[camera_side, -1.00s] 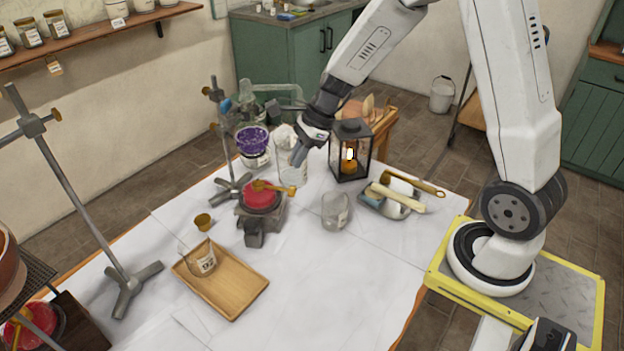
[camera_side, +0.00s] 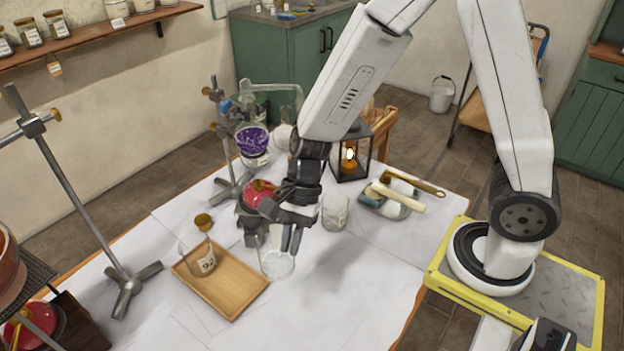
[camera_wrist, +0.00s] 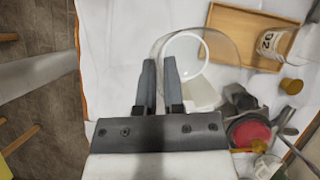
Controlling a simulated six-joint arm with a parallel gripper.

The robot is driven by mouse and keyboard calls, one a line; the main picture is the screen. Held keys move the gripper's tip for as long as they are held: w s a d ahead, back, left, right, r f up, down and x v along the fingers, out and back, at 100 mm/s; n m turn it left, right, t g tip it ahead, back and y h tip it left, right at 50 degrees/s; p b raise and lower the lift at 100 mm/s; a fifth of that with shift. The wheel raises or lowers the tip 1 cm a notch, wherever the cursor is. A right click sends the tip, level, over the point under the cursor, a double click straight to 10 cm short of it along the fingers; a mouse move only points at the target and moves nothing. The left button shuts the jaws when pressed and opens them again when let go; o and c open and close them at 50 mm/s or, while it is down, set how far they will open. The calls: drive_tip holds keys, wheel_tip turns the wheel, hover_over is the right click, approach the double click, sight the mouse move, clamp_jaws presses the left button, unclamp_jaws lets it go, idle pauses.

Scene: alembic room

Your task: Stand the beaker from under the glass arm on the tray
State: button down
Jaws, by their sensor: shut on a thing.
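My gripper (camera_side: 291,240) is shut on the wall of a clear glass beaker (camera_side: 277,266), near its rim. The beaker hangs roughly upright beside the right edge of the wooden tray (camera_side: 232,300); I cannot tell how far above the table it is. In the wrist view the beaker (camera_wrist: 215,50) lies right of my fingers (camera_wrist: 160,88), with the tray (camera_wrist: 228,20) beyond it. A labelled beaker (camera_side: 203,262) stands at the tray's back left; the tray's front and right are bare. The glass arm (camera_side: 278,90) of the still is at the back.
A red-topped burner (camera_side: 258,194) is behind my gripper. An empty glass (camera_side: 335,212) stands right of it. A lantern (camera_side: 350,160) and a dish with tools (camera_side: 395,200) are farther right. A small brass cup (camera_side: 203,222) sits behind the tray. The table's front right (camera_side: 350,300) is clear.

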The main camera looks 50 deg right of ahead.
drive_tip(key=w+a+f, duration=0.4)
drive_tip(key=w+f, duration=0.5)
drive_tip(key=w, duration=0.3)
drive_tip(key=shift+w+a+f, duration=0.15)
drive_tip(key=shift+w+f, duration=0.05)
drive_tip(key=shift+w, duration=0.2)
drive_tip(key=shift+w+f, duration=0.15)
drive_tip(key=shift+f, duration=0.75)
drive_tip(key=shift+w+f, duration=0.1)
drive_tip(key=shift+f, duration=0.8)
drive_tip(key=shift+f, duration=0.15)
drive_tip(key=c, duration=0.7)
unclamp_jaws()
drive_tip(key=shift+c, duration=0.2)
